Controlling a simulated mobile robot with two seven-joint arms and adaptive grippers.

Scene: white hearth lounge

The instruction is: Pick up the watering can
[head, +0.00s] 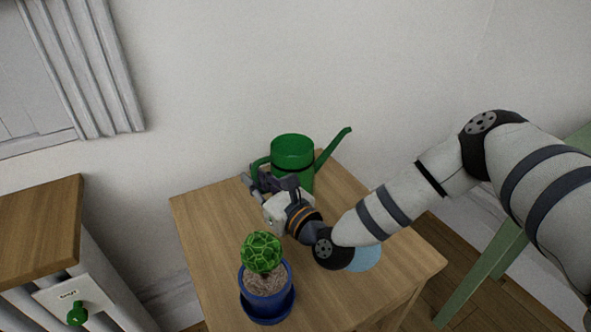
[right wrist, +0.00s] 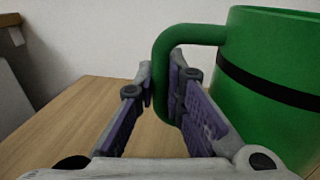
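The green watering can (head: 293,150) stands upright on the wooden table (head: 205,215) near the wall, its spout pointing up to the right and its handle on the left. My right gripper (head: 269,181) is at the can's handle side, in front of its lower body. In the right wrist view, the can's body (right wrist: 270,80) fills the right side and its handle (right wrist: 162,62) comes down at the fingertips. My right gripper (right wrist: 163,80) is open, with the handle showing in the gap between its fingers. Firm contact cannot be told. My left gripper is not in view.
A green plant (head: 262,252) in a blue pot (head: 266,300) stands at the table's front left, close to my right gripper. A pale blue round thing (head: 366,259) lies partly behind my right arm. A cabinet (head: 40,210) stands left; green furniture (head: 490,265) stands right.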

